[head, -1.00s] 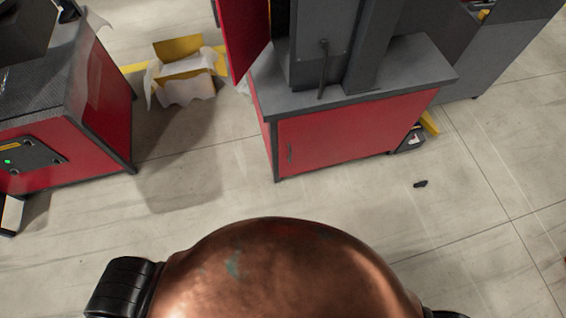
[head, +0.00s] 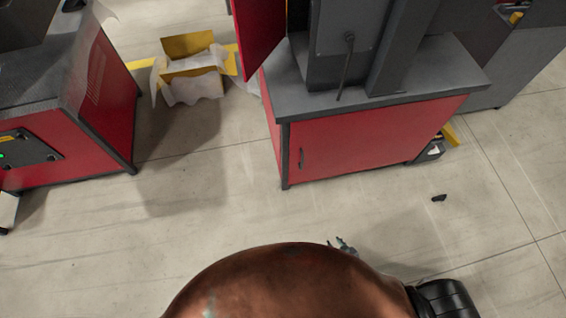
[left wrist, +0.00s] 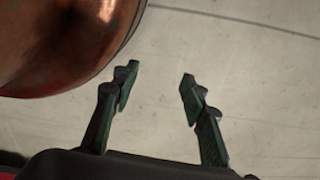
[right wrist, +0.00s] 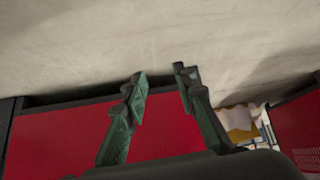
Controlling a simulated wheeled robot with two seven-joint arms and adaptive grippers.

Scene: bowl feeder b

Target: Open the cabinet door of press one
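The press cabinet has a closed red door (head: 370,140) under a grey worktop, with a small dark vertical handle (head: 301,157) near its left edge. My right gripper (head: 343,244) just shows above my copper-coloured body, apart from the cabinet and over the floor in front of it. In the right wrist view its two fingers (right wrist: 160,78) are apart and empty, with a red cabinet panel (right wrist: 60,140) behind them. The handle is not visible there. My left gripper (left wrist: 158,78) is open and empty over bare floor; my body hides it in the head view.
Another red cabinet with a dark top (head: 105,110) stands at the left. A yellow box (head: 190,75) with white lining lies on the floor between the cabinets. A small dark object (head: 439,198) lies on the floor at the right. The floor before the door is otherwise clear.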

